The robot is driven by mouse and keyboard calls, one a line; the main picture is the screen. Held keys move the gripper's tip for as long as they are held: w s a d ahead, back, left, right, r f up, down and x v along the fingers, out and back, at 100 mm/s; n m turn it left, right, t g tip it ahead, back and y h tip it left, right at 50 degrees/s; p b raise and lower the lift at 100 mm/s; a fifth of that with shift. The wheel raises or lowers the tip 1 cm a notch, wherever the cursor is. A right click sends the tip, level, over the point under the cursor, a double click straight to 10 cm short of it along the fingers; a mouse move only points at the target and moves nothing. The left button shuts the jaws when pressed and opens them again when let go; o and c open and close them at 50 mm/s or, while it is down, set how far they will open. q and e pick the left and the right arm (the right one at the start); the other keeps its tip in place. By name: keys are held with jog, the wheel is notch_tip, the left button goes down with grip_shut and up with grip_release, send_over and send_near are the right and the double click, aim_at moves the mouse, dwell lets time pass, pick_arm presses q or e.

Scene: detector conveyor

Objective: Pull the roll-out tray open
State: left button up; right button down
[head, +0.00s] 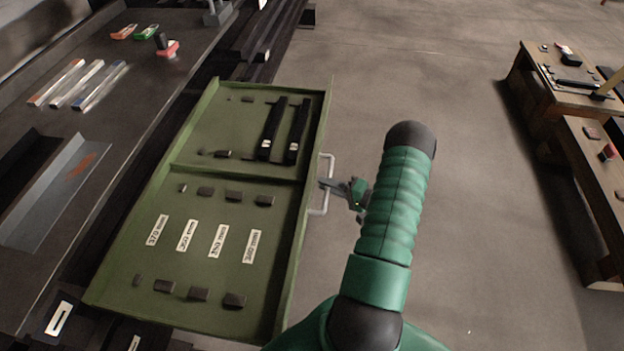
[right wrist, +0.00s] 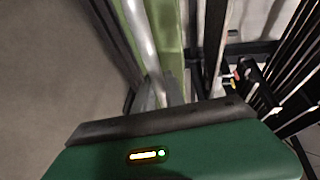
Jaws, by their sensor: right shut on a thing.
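The green roll-out tray (head: 190,185) stands out from under the dark workbench on the left in the head view. Its right side carries a pale metal bar handle (head: 326,170). My right gripper (head: 328,184) is at that handle, shut on it. The right wrist view shows the handle (right wrist: 141,38) as a bright bar beside the green tray edge (right wrist: 168,35); the fingertips are mostly hidden there. The tray holds dark blocks, white labels with numbers and two black strips. My left gripper is not in view.
The dark workbench (head: 100,130) holds coloured bars, small tools and a grey angled channel (head: 50,190). The floor (head: 480,200) right of the tray is clear. Wooden tables (head: 570,95) with small items stand at the far right.

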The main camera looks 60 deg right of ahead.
jog(key=shift+s+d+f, duration=0.15)
jog(key=shift+s+f, duration=0.1)
jog(key=shift+s, duration=0.4)
jog(key=c, duration=1.4)
grip_release()
jog(key=shift+w+d, duration=0.1)
jog(key=shift+d, duration=0.05)
jog(key=shift+r, duration=0.1)
jog(key=s+r+p, duration=0.3)
jog(key=s, duration=1.3)
jog(key=shift+s, duration=0.3)
